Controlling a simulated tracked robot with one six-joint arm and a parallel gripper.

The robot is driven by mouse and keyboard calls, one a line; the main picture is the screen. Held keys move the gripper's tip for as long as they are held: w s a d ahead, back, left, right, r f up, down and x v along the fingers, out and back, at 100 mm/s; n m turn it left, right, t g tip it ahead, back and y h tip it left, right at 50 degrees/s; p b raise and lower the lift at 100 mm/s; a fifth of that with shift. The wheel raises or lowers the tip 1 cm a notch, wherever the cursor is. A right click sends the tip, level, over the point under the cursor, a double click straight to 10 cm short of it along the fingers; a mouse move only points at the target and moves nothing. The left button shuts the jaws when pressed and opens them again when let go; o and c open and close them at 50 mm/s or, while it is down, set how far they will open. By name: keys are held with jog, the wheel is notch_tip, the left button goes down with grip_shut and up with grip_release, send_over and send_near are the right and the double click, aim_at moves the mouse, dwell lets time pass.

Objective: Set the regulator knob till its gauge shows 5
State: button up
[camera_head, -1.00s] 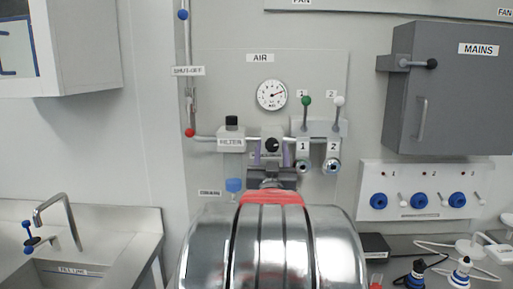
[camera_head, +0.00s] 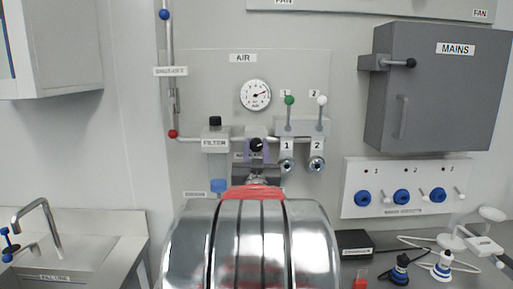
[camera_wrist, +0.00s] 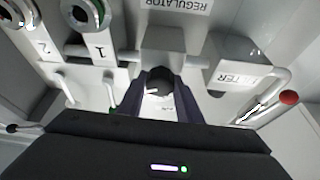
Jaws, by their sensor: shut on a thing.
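The regulator knob (camera_head: 257,144) is small, black and round, with a pale mark, on the AIR panel below the gauge. It also shows in the wrist view (camera_wrist: 159,84), between two purple fingers. My gripper (camera_head: 256,152) reaches up to the panel from below and is shut on the knob. In the wrist view my gripper (camera_wrist: 160,94) has one finger on each side of it. My arm hides the panel below the knob.
The filter (camera_head: 215,142) stands just left of the knob. Outlets 1 (camera_head: 286,164) and 2 (camera_head: 316,163) are close on the right, below a green-tipped lever (camera_head: 289,101) and a white-tipped lever (camera_head: 321,101). A grey MAINS box (camera_head: 436,95) juts out farther right.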

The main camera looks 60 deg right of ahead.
jog(key=shift+d, duration=0.1)
jog(key=shift+c, duration=0.5)
jog(key=shift+n, duration=0.5)
jog(key=shift+n+t, duration=0.3)
jog(key=shift+t, duration=0.1)
jog(key=shift+w+n+t+y, duration=0.1)
jog(key=shift+n+t+y, duration=0.45)
jog(key=shift+n, duration=0.8)
jog(key=shift+s+n+t+y, duration=0.1)
jog(key=shift+n+t+y, duration=0.4)
jog(key=shift+n, duration=0.9)
jog(key=shift+w+n+t+y, duration=0.1)
jog(key=shift+n+t+y, duration=0.45)
jog(key=shift+n, duration=0.8)
jog(key=shift+a+f, duration=0.1)
jog(key=shift+a, duration=0.1)
jog(key=o, duration=1.1)
jog(key=shift+c, duration=0.2)
